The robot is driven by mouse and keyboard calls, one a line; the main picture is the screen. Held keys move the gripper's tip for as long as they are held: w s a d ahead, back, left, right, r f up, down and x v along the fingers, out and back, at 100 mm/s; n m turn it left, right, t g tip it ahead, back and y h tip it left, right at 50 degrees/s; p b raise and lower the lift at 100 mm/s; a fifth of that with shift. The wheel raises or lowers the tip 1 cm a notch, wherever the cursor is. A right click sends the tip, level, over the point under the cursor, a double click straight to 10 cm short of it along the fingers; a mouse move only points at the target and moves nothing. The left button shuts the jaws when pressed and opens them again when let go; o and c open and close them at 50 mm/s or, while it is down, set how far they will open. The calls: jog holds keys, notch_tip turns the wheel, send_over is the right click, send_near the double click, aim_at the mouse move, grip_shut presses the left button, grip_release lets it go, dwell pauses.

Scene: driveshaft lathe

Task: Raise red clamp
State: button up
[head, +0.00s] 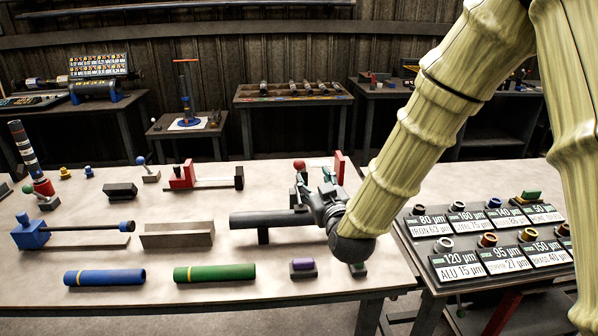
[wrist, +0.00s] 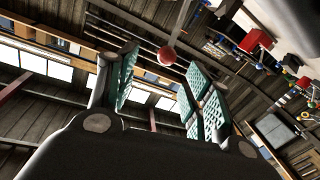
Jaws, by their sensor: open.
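A lever with a red ball knob (head: 299,164) stands at the middle of the bench, close to my gripper (head: 302,184). In the wrist view the red ball (wrist: 166,55) sits on a thin grey rod, between and beyond the tips of my gripper (wrist: 158,72). The teal fingers are spread apart and hold nothing. I cannot tell whether the ball lies fully between the fingers. A red upright block (head: 339,167) stands just behind my wrist. My arm and wrist hide the lever's base and the lower part of that block.
A red block with a dark bar (head: 182,176) lies to the left. A black cylinder (head: 262,219), grey block (head: 178,235), green tube (head: 214,273) and blue tube (head: 104,277) lie in front. A labelled rack (head: 430,229) stands at the right.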

aim_at(301, 167)
jog(key=shift+y, duration=0.5)
jog(key=x, duration=0.3)
jog(key=p+x, duration=0.1)
jog(key=x, duration=0.3)
jog(key=p+x, duration=0.1)
jog(key=x, duration=0.2)
jog(key=shift+w+a, duration=0.25)
jog(key=shift+a, duration=0.2)
grip_shut()
